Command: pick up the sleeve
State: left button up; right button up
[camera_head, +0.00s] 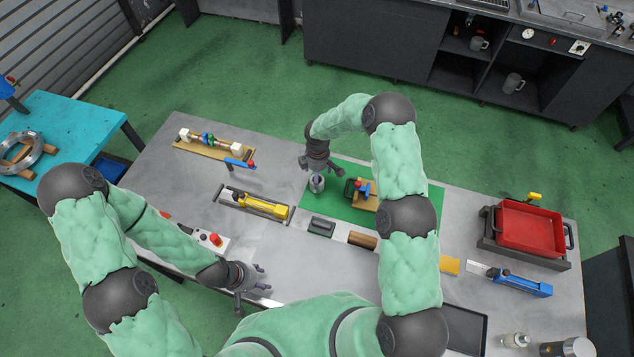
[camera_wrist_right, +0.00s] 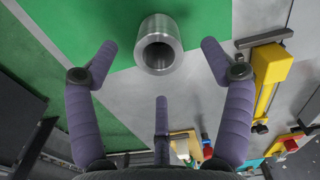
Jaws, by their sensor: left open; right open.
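The sleeve (camera_wrist_right: 158,58) is a short, hollow, shiny metal cylinder. In the right wrist view it stands beyond my open fingertips, with its round bore facing the camera. In the head view a small grey cylinder, the sleeve (camera_head: 317,184), shows just below my right gripper (camera_head: 316,168), near the left edge of the green mat. In the wrist view my right gripper (camera_wrist_right: 158,75) has its purple fingers spread and empty, with a gap to the sleeve. My left gripper (camera_head: 254,276) is open and empty over the table's front edge.
The green mat (camera_head: 427,209) also carries a wooden block with blue and red parts (camera_head: 362,196). A yellow tool (camera_head: 264,205) lies in a holder to the left. A red tray (camera_head: 528,230) stands at the right. A dark block (camera_head: 321,226) lies in front of the mat.

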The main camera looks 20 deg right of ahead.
jog(key=shift+w+f+p, duration=0.15)
jog(key=shift+f+p, duration=0.45)
jog(key=shift+f, duration=2)
jog(key=c, duration=1.4)
